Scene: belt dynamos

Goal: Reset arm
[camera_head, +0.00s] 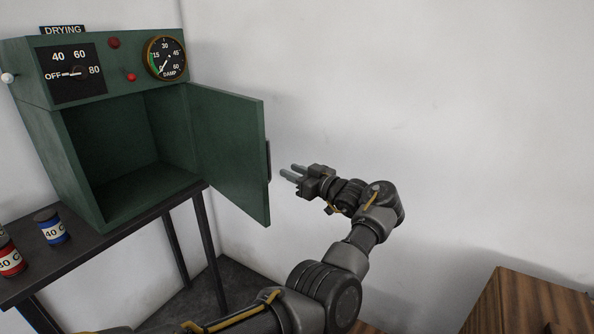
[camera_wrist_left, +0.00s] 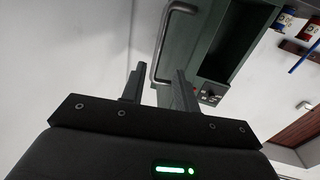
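My left gripper (camera_head: 290,173) is held in the air to the right of the open cabinet door (camera_head: 236,150), near its handle (camera_head: 268,160). Its two fingers are apart with nothing between them. In the left wrist view the gripper (camera_wrist_left: 157,80) also shows open, with the metal door handle (camera_wrist_left: 165,40) beyond the fingertips. I see a gap between the fingers and the handle in the head view. My left arm reaches in from the bottom of the head view. My right gripper is not in view.
The green drying cabinet (camera_head: 120,140) stands open and empty on a dark table (camera_head: 130,238). A blue can (camera_head: 52,227) and a red can (camera_head: 11,262) stand at the table's left. A wooden piece of furniture (camera_head: 530,305) is at lower right. The space before the right wall is clear.

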